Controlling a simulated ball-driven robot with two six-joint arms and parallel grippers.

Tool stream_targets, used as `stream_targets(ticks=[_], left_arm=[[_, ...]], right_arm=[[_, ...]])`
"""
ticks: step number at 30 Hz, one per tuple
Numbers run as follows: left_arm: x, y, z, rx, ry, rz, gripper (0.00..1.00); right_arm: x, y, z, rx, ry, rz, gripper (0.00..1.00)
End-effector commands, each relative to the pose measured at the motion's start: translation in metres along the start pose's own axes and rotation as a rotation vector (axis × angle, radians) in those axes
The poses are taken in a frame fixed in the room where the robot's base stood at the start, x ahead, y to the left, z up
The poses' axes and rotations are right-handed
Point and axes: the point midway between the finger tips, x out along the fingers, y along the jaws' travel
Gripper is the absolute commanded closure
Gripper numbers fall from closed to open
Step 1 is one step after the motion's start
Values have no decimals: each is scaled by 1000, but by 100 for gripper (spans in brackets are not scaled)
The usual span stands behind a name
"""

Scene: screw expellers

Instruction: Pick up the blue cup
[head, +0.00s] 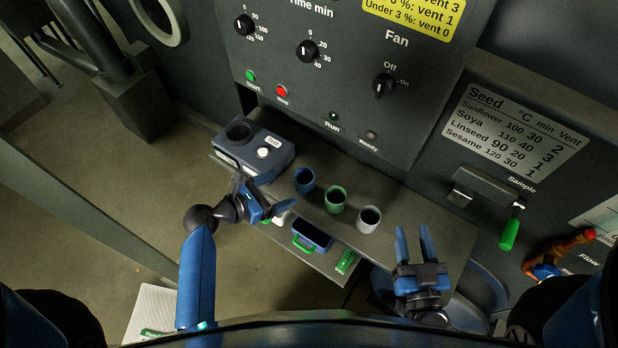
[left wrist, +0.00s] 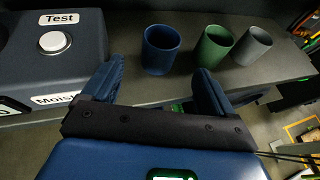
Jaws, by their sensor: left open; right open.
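The blue cup (head: 304,179) stands upright on the grey shelf, at the left end of a row with a green cup (head: 335,199) and a grey cup (head: 368,218). My left gripper (head: 283,203) is open and empty, just in front of and below the blue cup in the head view. In the left wrist view the blue cup (left wrist: 161,50) is ahead, between and beyond the fingers (left wrist: 155,88), not touched. My right gripper (head: 413,236) is open and empty, right of the grey cup near the shelf's right end.
A blue tester box (head: 253,147) with a white button stands left of the cups; its "Test" label shows in the left wrist view. A lower shelf (head: 337,267) holds a blue tray with a green handle (head: 312,237). The control panel (head: 340,70) rises behind.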

Motion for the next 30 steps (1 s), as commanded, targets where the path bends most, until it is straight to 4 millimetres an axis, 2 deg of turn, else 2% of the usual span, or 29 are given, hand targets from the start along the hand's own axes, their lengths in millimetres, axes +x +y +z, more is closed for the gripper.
stream_targets(ticks=[6,14,24,30], left_arm=[[30,-1,1,2,0,-4,14],[45,0,0,2,-1,-1,14],[85,-1,1,2,0,-2,14],[96,-1,0,1,0,-1,14]], right_arm=[[0,0,-1,0,-1,0,57],[0,0,-1,0,0,0,57],[0,0,0,0,0,0,57],[0,0,0,0,0,0,57]])
